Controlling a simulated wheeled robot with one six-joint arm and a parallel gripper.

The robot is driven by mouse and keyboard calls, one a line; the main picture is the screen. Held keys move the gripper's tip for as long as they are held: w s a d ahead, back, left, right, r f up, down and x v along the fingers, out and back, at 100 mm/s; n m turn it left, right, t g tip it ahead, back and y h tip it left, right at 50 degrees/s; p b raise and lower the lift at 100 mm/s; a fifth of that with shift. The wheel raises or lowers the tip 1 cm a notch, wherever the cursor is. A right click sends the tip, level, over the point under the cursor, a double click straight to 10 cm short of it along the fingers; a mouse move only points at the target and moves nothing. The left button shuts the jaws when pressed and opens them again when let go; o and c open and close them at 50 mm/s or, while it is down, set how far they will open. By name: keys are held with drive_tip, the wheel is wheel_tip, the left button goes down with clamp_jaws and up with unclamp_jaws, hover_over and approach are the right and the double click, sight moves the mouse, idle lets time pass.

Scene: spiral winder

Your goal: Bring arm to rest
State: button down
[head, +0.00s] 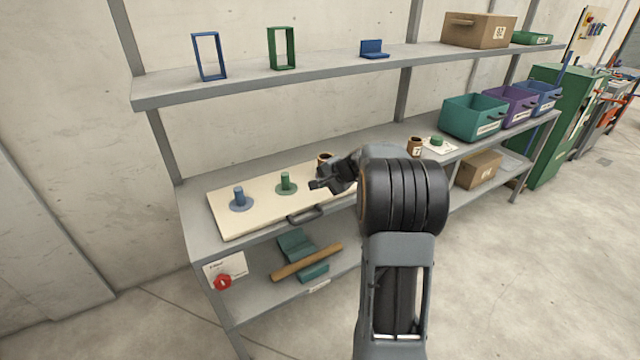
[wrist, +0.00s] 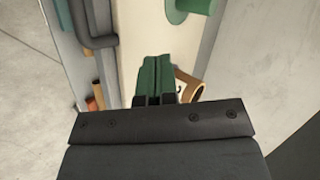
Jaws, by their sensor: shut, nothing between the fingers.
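My gripper (head: 318,185) is over the right part of the cream board on the middle shelf, with its fingers pointing left. In the wrist view, its dark fingers (wrist: 154,100) are close together and shut. My dark forearm rises in front of the shelf and hides the board's right end.
The cream board (head: 255,208) carries a blue peg (head: 239,194) and a green peg (head: 286,182), with a dark handle (head: 304,215) at its front. A brown cup (head: 323,158) stands behind my gripper. The upper shelf (head: 330,72) runs above. Open floor lies to the right.

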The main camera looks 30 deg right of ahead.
idle(0.3)
drive_tip(key=s+a+f+n+g+p, duration=0.2)
drive_tip(key=s+a+n+g, duration=0.4)
drive_tip(key=s, duration=0.5)
drive_tip(key=s+a+r+n+t+h+p, duration=0.1)
drive_tip(key=s+a+r+n+h+p, duration=0.2)
drive_tip(key=s+a+r+n+p, duration=0.4)
drive_tip(key=s+a+r, duration=0.5)
drive_tip(key=s+r, duration=0.1)
drive_tip(key=s, duration=0.2)
drive_tip(key=shift+s+a+h+p, duration=0.35)
drive_tip(key=shift+s+h+p, duration=0.05)
